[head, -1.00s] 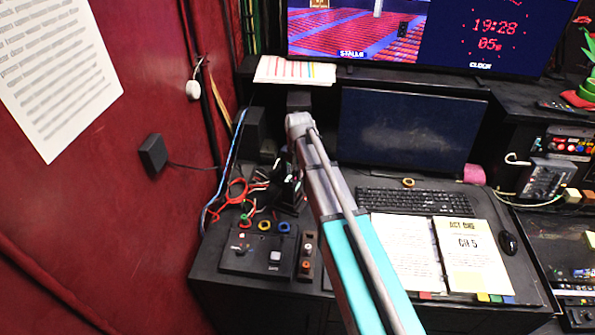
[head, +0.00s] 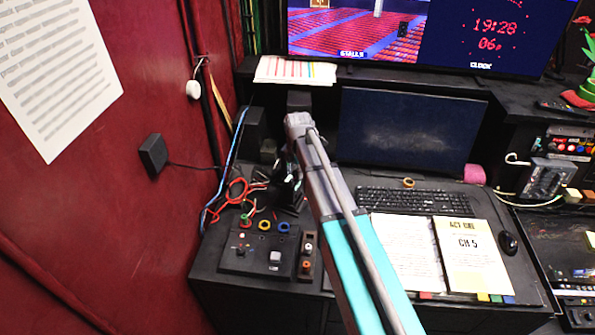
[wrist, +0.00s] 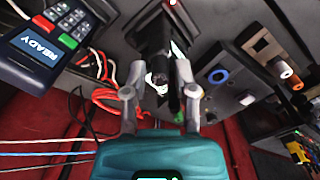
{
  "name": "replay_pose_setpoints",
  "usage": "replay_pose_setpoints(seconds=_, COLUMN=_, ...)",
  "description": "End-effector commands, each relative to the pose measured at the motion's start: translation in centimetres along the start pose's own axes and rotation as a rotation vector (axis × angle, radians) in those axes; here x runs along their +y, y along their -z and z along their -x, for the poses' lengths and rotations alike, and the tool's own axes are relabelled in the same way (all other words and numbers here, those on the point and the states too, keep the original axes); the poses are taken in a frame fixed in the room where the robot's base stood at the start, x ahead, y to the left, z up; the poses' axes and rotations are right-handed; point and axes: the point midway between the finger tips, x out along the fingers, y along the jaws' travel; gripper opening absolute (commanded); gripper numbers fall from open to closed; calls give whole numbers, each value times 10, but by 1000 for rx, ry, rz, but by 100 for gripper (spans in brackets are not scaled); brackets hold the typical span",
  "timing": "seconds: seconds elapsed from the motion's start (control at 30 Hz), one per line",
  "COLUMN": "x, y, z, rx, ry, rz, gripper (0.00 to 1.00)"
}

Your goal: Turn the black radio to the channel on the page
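The page (head: 470,257) lies on the desk right of the arm and reads "CH 5" in the head view. My gripper (wrist: 160,60) reaches down over the cluttered left part of the desk; in the head view the arm and clutter mostly hide it. In the wrist view its two grey fingers stand on either side of a dark upright object (wrist: 154,32), which may be the black radio. I cannot tell whether the fingers touch it. No channel reading shows on it.
A handset with a keypad and a "READY" screen (wrist: 50,42) is close at the left of the wrist view. A black control box (head: 250,254) with coloured rings stands at the desk's front left. Red and white cables (head: 235,192) lie near the gripper. A keyboard (head: 405,199) is to the right.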

Motion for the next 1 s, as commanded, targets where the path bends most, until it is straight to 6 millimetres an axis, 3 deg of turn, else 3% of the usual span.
replay_pose_setpoints(seconds=0.57, x=0, y=0, z=0, rx=0, ry=0, rz=15, gripper=57)
replay_pose_setpoints(seconds=1.0, x=0, y=0, z=0, rx=4, ry=0, rz=213, gripper=57)
